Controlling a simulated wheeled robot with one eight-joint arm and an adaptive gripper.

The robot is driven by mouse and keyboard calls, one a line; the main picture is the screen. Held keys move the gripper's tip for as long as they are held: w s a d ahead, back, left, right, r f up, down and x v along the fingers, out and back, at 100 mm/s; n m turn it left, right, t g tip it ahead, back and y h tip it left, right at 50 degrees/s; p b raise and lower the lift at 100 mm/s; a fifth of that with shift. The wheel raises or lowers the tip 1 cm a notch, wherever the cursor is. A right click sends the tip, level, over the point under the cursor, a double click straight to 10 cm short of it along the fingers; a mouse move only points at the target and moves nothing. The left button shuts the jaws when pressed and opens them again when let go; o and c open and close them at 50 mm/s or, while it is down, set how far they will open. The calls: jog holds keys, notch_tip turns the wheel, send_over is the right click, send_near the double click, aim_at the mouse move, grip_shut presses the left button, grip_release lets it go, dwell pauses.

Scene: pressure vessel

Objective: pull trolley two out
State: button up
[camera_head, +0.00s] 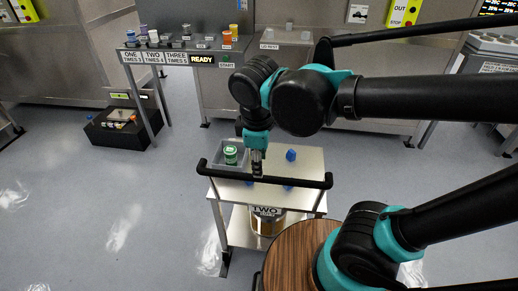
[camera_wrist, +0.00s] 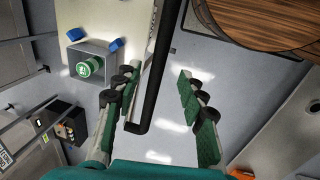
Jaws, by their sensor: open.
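Trolley two (camera_head: 312,163) stands in the middle of the head view, a pale metal cart with a TWO label below its top. Its black push handle (camera_head: 300,180) runs across the near side. My gripper (camera_head: 257,170) is at this handle, pointing down. In the wrist view, my gripper (camera_wrist: 158,78) is open, with the black handle bar (camera_wrist: 160,80) passing between its fingers, closer to the left one. A clear gap shows on the right side. A grey bin (camera_head: 217,155) with a green-labelled can (camera_head: 231,155) and several blue pieces (camera_head: 291,155) are on the trolley top.
A gold-coloured vessel (camera_head: 267,225) sits on the trolley's lower shelf. Behind stands a steel bench (camera_head: 185,50) with labelled cups and a READY sign. A black box (camera_head: 120,132) is on the floor at left. Grey floor (camera_head: 110,220) is open to the left.

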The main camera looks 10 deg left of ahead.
jog(key=shift+s+r, duration=0.25)
jog(key=shift+r, duration=1)
jog(key=shift+s+r, duration=0.25)
jog(key=shift+r, duration=1)
